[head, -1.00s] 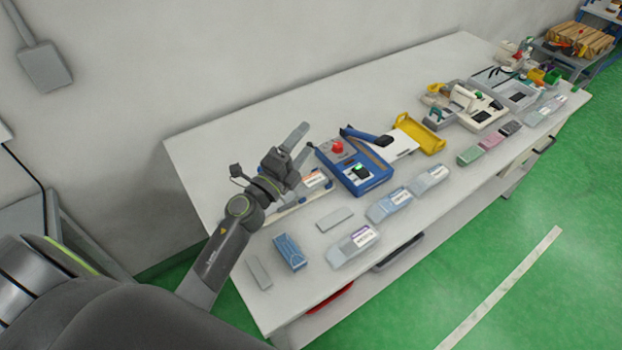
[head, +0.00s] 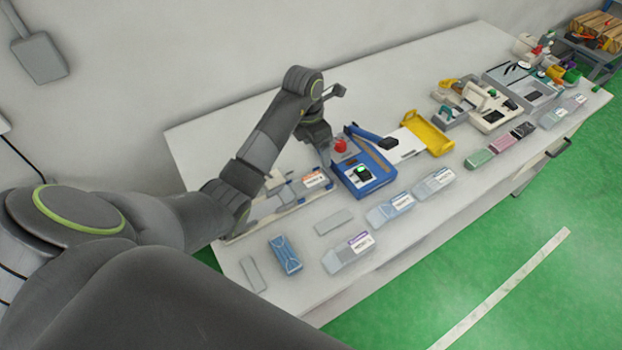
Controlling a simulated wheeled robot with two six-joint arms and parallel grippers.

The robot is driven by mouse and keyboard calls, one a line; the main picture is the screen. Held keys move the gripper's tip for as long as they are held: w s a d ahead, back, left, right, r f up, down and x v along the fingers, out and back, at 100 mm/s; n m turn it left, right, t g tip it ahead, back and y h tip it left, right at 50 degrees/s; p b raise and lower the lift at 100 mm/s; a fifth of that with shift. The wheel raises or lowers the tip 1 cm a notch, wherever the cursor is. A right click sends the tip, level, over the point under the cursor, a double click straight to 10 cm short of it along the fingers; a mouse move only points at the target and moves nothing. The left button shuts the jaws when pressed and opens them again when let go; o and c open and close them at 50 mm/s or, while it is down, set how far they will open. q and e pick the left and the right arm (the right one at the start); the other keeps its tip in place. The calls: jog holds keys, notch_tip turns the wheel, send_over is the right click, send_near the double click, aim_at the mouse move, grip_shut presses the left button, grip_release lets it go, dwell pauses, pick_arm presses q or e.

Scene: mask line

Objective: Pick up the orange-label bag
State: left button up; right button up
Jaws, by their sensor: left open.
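The orange-label bag (head: 297,188) is a clear greyish packet with a white and orange label at its right end. It lies on a long pale tray (head: 312,198) at the left part of the white table, partly hidden by my left arm. My left gripper (head: 326,160) is open and points down, just above and behind the label end, beside the blue sealing machine. I cannot tell whether its fingers touch the bag. My right gripper is not in view.
The blue machine (head: 367,184) with a red knob stands right of the tray. A purple-label bag (head: 342,258), two other labelled bags (head: 384,213) (head: 428,189) and a blue packet (head: 286,256) lie along the front. A yellow tray (head: 428,138) stands farther right.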

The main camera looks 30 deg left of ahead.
pick_arm(q)
jog(key=a+r+g+y, duration=0.1)
jog(key=a, duration=0.1)
jog(key=b, duration=1.3)
send_over(307, 182)
jog(key=f, duration=1.2)
jog(key=shift+s+d+f, duration=0.15)
jog(key=shift+d+f, duration=0.05)
jog(key=shift+f, duration=0.1)
jog(key=f+b, duration=0.1)
jog(key=f, duration=0.1)
jog(key=f+b, duration=0.2)
jog(key=shift+w+a, duration=0.2)
jog(key=shift+f, duration=0.3)
jog(key=shift+c, duration=0.5)
jog(key=c, duration=0.9)
jog(key=shift+r, duration=0.1)
jog(key=shift+c, duration=0.2)
